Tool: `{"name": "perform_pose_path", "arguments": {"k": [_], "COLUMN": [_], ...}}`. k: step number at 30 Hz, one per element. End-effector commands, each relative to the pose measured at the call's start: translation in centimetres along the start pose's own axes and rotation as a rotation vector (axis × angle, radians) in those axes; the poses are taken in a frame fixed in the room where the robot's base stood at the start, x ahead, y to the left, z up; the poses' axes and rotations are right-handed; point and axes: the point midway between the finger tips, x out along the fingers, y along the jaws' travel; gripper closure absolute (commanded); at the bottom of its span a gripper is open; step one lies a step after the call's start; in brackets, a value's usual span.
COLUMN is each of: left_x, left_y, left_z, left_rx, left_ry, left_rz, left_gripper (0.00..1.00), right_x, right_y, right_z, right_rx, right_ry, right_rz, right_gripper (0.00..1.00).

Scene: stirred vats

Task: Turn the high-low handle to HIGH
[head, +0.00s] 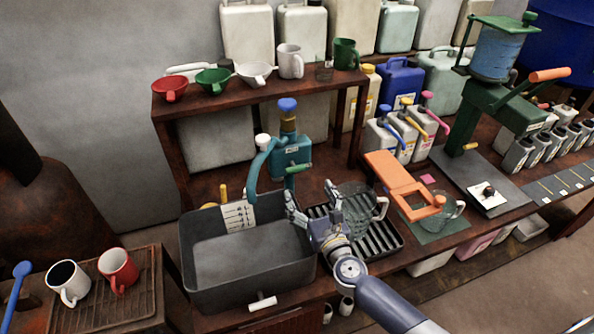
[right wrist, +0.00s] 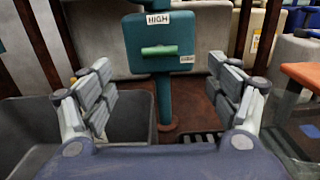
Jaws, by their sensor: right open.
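The teal dispenser (head: 288,156) stands behind the grey basin, with a blue top and a curved spout on its left. Its green high-low handle (right wrist: 160,50) lies level across the front plate in the right wrist view, and it also shows in the head view (head: 298,169). A HIGH label (right wrist: 158,18) sits above the handle. A smaller label (right wrist: 187,59) sits at its right; its text is too small to read. My right gripper (right wrist: 166,92) is open and empty in front of the dispenser, its fingers spread either side of the handle, apart from it. My left gripper is out of view.
A grey basin (head: 197,283) is left of my right gripper. A glass jug (head: 365,206) stands on a black drain rack close to its right. An orange lever press (head: 392,180) is further right. A wooden shelf (head: 215,102) with cups is behind.

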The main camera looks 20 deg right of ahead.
Motion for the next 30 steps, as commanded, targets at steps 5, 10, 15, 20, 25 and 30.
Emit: {"name": "perform_pose_path", "arguments": {"k": [5,10,15,20,25,30], "left_x": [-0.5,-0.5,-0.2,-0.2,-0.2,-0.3], "left_y": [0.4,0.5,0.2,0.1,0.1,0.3], "left_z": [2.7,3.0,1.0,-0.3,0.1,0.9], "left_rx": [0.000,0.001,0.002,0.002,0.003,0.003], "left_ry": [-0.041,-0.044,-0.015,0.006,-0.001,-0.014], "left_rz": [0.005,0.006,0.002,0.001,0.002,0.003], "left_gripper": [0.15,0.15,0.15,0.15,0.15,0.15], "right_x": [3.4,6.1,7.8,8.4,8.5,8.5], "right_y": [0.0,0.0,0.0,0.0,0.0,0.0], "right_z": [0.3,0.2,0.0,0.0,0.0,0.0], "right_rx": [-0.002,-0.003,-0.002,-0.001,-0.001,-0.001], "right_ry": [-0.003,-0.002,-0.001,0.000,0.000,0.000], "right_rz": [-0.001,-0.001,0.000,0.000,0.000,0.000], "right_gripper": [0.18,0.18,0.18,0.18,0.18,0.36]}}
